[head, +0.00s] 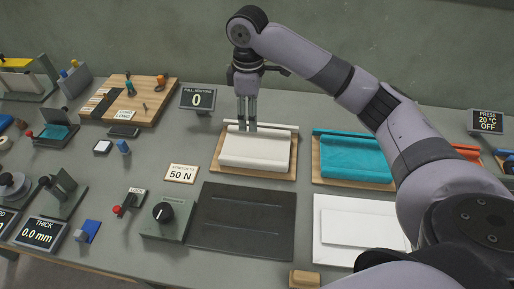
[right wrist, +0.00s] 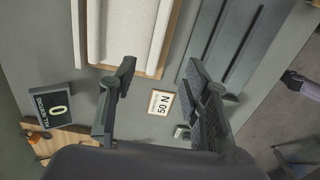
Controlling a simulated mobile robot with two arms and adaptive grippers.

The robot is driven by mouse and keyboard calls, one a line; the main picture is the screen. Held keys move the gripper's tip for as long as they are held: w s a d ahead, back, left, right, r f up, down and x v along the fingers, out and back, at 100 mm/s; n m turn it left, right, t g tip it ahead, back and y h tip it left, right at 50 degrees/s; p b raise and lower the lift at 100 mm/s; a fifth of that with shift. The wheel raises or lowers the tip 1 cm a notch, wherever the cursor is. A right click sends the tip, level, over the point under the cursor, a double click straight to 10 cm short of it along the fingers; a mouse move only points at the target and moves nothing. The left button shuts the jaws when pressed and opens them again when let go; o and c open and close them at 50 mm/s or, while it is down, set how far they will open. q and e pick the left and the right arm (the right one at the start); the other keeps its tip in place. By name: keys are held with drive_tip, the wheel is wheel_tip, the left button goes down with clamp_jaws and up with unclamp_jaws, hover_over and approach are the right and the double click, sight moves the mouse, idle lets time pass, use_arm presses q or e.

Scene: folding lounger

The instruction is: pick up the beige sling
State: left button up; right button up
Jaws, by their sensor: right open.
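The beige sling (head: 256,151) is a cream cloth bundle with a rod along its far edge, lying on a wooden board (head: 219,163). In the right wrist view the sling (right wrist: 124,30) fills the upper left, partly cut off by the frame. My right gripper (head: 247,124) points down at the far-left part of the sling, its fingertips near the far rod. In the right wrist view my right gripper (right wrist: 160,68) is open with nothing between its fingers. Whether the fingertips touch the sling I cannot tell. My left gripper does not show.
A teal sling (head: 352,155) lies on a board to the right, partly behind my right arm. A dark grooved plate (head: 243,220) and a white slab (head: 350,228) lie in front. A 50 N sign (head: 182,173) and a display reading 0 (head: 197,99) stand left of the sling.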

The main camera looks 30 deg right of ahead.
drive_tip(key=p, duration=0.3)
hover_over(253, 160)
drive_tip(key=f, duration=1.2)
drive_tip(key=shift+w+a+f, duration=0.15)
drive_tip(key=shift+a, duration=0.05)
drive_tip(key=f, duration=0.1)
drive_tip(key=f+p, duration=0.1)
drive_tip(key=f, duration=0.2)
drive_tip(key=shift+s+d+f, duration=0.2)
drive_tip(key=shift+s+f, duration=0.05)
drive_tip(key=shift+f, duration=0.45)
drive_tip(key=shift+c, duration=0.3)
clamp_jaws()
drive_tip(key=shift+r, duration=0.1)
